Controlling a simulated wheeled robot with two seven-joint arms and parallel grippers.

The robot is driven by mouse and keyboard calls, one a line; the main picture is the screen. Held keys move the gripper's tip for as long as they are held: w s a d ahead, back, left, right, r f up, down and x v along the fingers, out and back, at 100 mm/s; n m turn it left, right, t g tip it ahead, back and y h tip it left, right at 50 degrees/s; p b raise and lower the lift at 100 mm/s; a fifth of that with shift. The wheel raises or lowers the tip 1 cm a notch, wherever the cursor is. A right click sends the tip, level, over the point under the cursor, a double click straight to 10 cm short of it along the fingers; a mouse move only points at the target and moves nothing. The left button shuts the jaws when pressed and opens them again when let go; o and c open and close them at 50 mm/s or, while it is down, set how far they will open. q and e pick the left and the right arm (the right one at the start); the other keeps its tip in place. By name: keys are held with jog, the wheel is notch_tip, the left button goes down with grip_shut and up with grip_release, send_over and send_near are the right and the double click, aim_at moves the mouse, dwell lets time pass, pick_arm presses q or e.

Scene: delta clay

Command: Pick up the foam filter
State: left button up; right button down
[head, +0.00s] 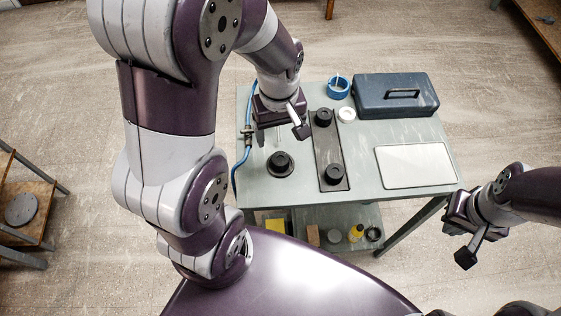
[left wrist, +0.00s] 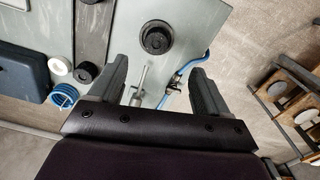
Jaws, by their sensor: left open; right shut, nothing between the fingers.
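I cannot tell for certain which object is the foam filter. A small white round piece (head: 346,114) lies on the bench beside the dark strip; it also shows in the left wrist view (left wrist: 58,66). Black round pieces stand on the strip (head: 323,117) (head: 333,173), and another black round piece (head: 280,163) sits left of it. My left gripper (head: 295,128) is open above the bench's back left part. In the left wrist view its fingers (left wrist: 160,90) are apart, with a thin tool (left wrist: 141,82) visible below between them. My right gripper (head: 465,256) is shut and empty, right of the bench.
The bench (head: 381,133) carries a dark blue toolbox (head: 396,95), a blue ring (head: 338,86) and a pale flat panel (head: 415,166). A blue hose (head: 238,175) runs along its left edge. The lower shelf holds a yellow block (head: 275,226), a yellow bottle (head: 356,233) and other small items.

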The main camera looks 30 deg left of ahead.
aim_at(281, 159)
pick_arm(q)
jog(key=shift+n, duration=0.4)
jog(key=f, duration=0.4)
jog(key=w+f+b, duration=0.1)
jog(key=f, duration=0.8)
jog(key=shift+w+a+f+b, duration=0.1)
jog(key=shift+w+a+b, duration=0.05)
jog(key=shift+b, duration=0.15)
jog(key=c, duration=1.2)
